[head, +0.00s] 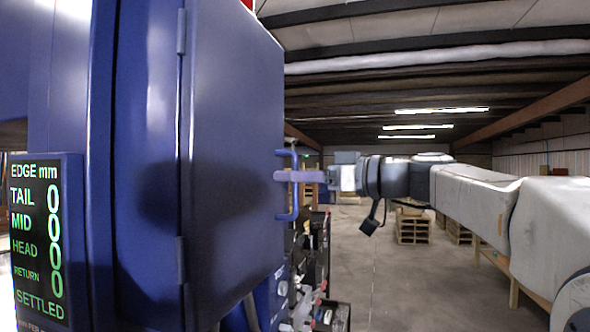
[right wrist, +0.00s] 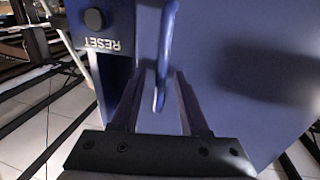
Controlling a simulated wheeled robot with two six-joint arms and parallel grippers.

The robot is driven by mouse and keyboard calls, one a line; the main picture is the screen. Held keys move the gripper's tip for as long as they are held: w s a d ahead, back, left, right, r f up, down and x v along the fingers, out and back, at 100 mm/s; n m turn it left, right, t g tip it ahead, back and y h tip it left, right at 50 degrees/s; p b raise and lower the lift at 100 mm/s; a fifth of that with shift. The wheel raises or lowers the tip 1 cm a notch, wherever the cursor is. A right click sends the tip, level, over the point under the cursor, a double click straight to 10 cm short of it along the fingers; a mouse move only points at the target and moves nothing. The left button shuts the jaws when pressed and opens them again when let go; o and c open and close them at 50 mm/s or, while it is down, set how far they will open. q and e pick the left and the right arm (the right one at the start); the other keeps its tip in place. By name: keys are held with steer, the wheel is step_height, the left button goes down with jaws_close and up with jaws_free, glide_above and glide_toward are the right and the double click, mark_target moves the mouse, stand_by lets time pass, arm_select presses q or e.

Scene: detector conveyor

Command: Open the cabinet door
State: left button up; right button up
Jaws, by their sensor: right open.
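The blue cabinet door (head: 235,150) fills the left-middle of the head view, with its hinges on its left edge. I see no clear gap, but its far edge is hard to judge. A blue bar handle (head: 294,208) stands out near its right edge. My right gripper (head: 282,176) reaches in from the right at the handle. In the right wrist view the handle (right wrist: 165,55) lies between the two open fingers (right wrist: 160,88), which point at the door. I cannot tell whether either finger touches the bar. My left gripper is not in view.
A dark display (head: 45,240) with green and white readings is at the lower left. A black RESET button (right wrist: 94,18) is on a blue panel beside the handle. Dark equipment (head: 312,255) stands behind the door. Pallets (head: 412,226) lie farther back on open floor.

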jaws_close()
stand_by(1.4)
